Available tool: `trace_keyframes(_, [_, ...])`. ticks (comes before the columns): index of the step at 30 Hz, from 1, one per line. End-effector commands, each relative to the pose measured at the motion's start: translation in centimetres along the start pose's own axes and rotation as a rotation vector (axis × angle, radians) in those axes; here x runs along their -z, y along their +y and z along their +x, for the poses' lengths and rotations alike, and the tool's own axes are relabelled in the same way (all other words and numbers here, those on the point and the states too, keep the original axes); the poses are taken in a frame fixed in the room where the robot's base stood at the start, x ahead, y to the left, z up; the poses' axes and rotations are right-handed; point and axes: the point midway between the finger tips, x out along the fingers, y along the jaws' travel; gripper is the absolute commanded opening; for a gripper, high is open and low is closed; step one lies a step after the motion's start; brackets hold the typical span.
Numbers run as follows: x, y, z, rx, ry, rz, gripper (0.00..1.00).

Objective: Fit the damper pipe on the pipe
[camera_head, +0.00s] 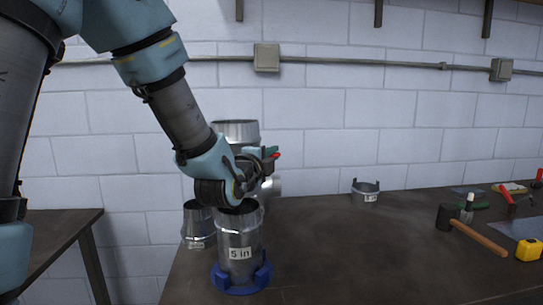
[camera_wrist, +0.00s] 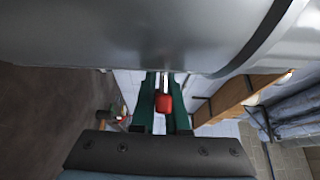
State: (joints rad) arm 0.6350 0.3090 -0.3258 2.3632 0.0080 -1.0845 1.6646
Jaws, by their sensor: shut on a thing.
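My gripper (camera_head: 268,155) reaches down from the left above the workbench. In the wrist view its green fingers (camera_wrist: 165,103) are shut on a red-tipped handle that I take to be the damper pipe's. A large grey metal cylinder (camera_wrist: 150,38), apparently the damper pipe, fills the top of that view close to the fingertips. In the head view an open metal pipe (camera_head: 236,130) shows behind my gripper; I cannot tell whether it is the held one. A pipe marked "5 in" (camera_head: 241,238) stands upright in a blue holder (camera_head: 243,282) below my gripper, its top rim partly hidden.
Another metal pipe (camera_head: 197,226) stands to the left, and a short metal outlet (camera_head: 273,187) shows behind my gripper. A small metal collar (camera_head: 365,191), a hammer (camera_head: 470,228) and a yellow tape measure (camera_head: 529,250) lie to the right. The bench's front middle is clear.

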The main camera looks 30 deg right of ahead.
Motion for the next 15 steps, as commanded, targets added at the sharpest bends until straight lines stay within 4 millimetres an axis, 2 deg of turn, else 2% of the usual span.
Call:
trace_keyframes(8, [0.0,1.1,0.0,0.001,0.0,0.0,0.0])
trace_keyframes(15, [-0.1,2.9,0.0,0.0,-0.001,0.0,0.0])
